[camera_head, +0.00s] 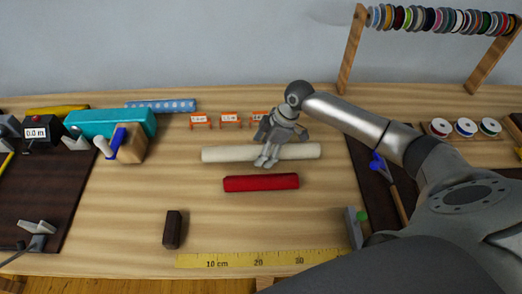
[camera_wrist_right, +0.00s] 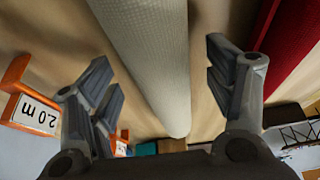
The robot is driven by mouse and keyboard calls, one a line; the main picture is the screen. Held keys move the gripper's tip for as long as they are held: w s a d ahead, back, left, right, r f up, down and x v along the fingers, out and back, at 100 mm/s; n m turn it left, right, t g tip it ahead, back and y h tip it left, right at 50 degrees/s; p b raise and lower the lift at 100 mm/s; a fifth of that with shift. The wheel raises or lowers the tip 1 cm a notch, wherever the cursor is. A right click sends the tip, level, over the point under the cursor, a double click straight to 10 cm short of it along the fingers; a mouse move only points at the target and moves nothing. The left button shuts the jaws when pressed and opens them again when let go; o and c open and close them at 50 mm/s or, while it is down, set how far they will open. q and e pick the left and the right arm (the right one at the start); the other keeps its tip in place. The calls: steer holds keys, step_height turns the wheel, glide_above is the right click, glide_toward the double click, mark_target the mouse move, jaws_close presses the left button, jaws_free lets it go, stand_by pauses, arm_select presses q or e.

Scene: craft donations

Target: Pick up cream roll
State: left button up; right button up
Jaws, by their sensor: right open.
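The cream roll (camera_head: 222,154) lies flat and roughly left to right in the middle of the table. My right gripper (camera_head: 268,155) is above the middle of it and hides part of it. In the right wrist view the cream roll (camera_wrist_right: 150,55) passes between the spread fingers of my right gripper (camera_wrist_right: 162,80), with a gap visible on both sides. The gripper is open and empty. My left gripper does not show.
A red roll (camera_head: 261,183) lies just in front of the cream roll, close to one finger in the wrist view (camera_wrist_right: 285,45). Orange label stands (camera_head: 230,120) are behind. A dark block (camera_head: 172,229) and a yellow ruler (camera_head: 250,259) are nearer the front edge.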

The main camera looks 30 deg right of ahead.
steer(key=c, duration=1.3)
steer(key=shift+o, duration=0.2)
step_height(320, 180, up, 10)
steer(key=shift+r+b, duration=0.1)
steer(key=shift+b, duration=0.45)
